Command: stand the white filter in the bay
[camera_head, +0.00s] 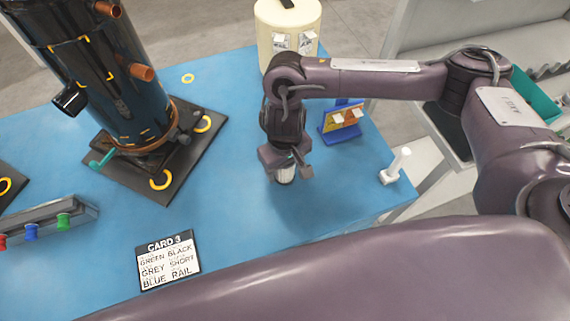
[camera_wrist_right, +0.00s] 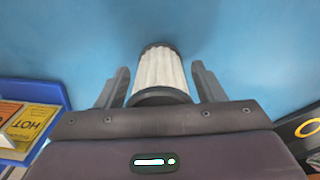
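The white filter (camera_head: 285,175) is a short pleated cylinder with dark ends on the blue table, and it looks upright. It also shows in the right wrist view (camera_wrist_right: 159,72). My right gripper (camera_head: 287,163) points down over it. In the wrist view the right gripper's fingers (camera_wrist_right: 160,88) stand one on each side of the filter, with thin blue gaps between, so it looks open around the filter. The gripper partly hides the filter in the head view. My left gripper is not in view. I cannot tell which place is the bay.
A tall black tank (camera_head: 110,75) stands on a dark plate (camera_head: 185,165) with yellow rings at left. A blue holder with cards (camera_head: 343,118), a white peg stand (camera_head: 396,168) and a cream canister (camera_head: 288,30) stand nearby. A card (camera_head: 168,262) lies at the front.

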